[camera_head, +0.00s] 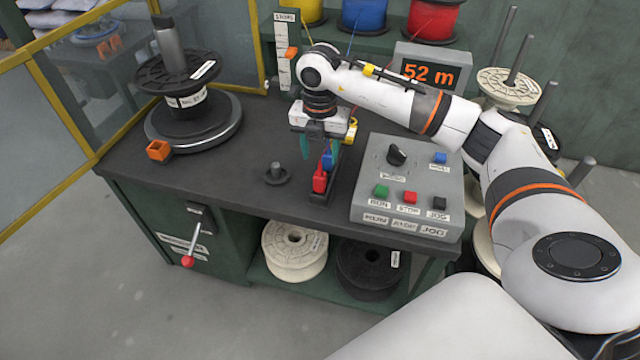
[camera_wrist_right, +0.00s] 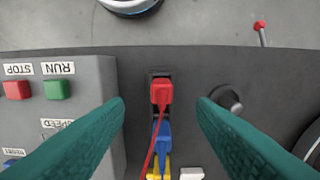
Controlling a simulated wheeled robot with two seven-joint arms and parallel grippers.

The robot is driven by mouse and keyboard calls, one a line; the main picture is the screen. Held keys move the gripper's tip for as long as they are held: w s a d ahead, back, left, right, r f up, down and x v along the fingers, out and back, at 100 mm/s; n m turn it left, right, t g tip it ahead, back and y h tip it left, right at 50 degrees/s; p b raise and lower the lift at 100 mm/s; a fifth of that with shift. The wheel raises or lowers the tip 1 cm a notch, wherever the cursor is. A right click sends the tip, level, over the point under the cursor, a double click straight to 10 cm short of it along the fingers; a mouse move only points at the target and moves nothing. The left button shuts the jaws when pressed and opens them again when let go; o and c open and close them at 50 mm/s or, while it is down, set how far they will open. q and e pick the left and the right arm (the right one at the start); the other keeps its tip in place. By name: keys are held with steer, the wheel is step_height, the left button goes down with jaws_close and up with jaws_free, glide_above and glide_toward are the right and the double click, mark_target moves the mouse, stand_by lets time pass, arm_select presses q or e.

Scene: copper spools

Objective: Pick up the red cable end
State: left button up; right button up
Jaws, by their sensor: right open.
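The red cable end (camera_head: 320,181) sits at the front of a narrow black holder (camera_head: 331,187) on the dark bench. In the right wrist view the red cable end (camera_wrist_right: 161,91) is near the middle, with a thin red cable running from it. A blue cable end (camera_wrist_right: 162,134) and a yellow one (camera_wrist_right: 158,167) stand in line behind it. My right gripper (camera_head: 319,152) is above and behind the red end, pointing down. Its green fingers (camera_wrist_right: 160,119) are open, one on each side of the row, and hold nothing. My left gripper is out of view.
A control box (camera_head: 410,185) stands just right of the holder. A short peg (camera_head: 276,174) is to its left. A black spool (camera_head: 178,75) on a round turntable (camera_head: 193,122) and an orange block (camera_head: 158,150) are farther left. A meter display (camera_head: 432,68) stands behind.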

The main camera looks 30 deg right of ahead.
mark_target(320, 174)
step_height(320, 174, down, 5)
steer(key=shift+r, duration=0.1)
steer(key=shift+w+d+f+p, duration=0.1)
steer(key=shift+w+f+p, duration=0.1)
steer(key=shift+f, duration=1.15)
steer(key=shift+w+d+f+p, duration=0.1)
steer(key=shift+f+p, duration=0.1)
steer(key=shift+f, duration=1.15)
steer(key=c, duration=1.1)
